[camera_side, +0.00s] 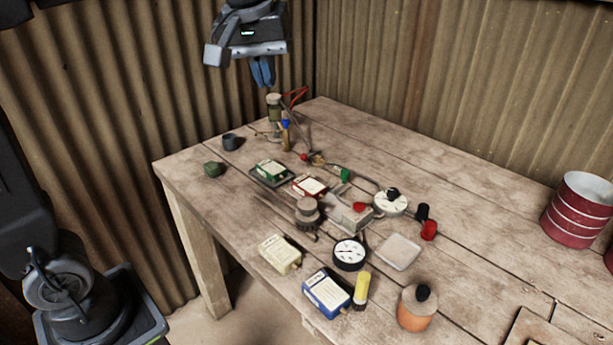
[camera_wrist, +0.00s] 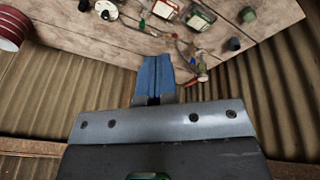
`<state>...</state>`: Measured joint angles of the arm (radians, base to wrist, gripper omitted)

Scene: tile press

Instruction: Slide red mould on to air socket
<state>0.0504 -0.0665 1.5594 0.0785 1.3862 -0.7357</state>
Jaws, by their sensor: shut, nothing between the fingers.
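The red mould (camera_side: 308,187) is a small box with a white top and red sides, lying on the wooden table among other parts. It also shows at the top edge of the wrist view (camera_wrist: 165,9). I cannot tell for certain which fitting is the air socket; a grey block with a red knob (camera_side: 350,214) lies to the right of the red mould. My gripper (camera_side: 263,84) has blue fingers, shut and empty, high above the table's far left corner and well apart from the mould. The fingers also show in the wrist view (camera_wrist: 153,62).
A green mould (camera_side: 271,171) sits close left of the red one; a cream mould (camera_side: 280,255) and a blue mould (camera_side: 326,293) lie nearer the front. A round gauge (camera_side: 349,254), hoses and jars crowd the middle. Red tins (camera_side: 577,209) stand at right; corrugated walls (camera_side: 440,60) stand behind.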

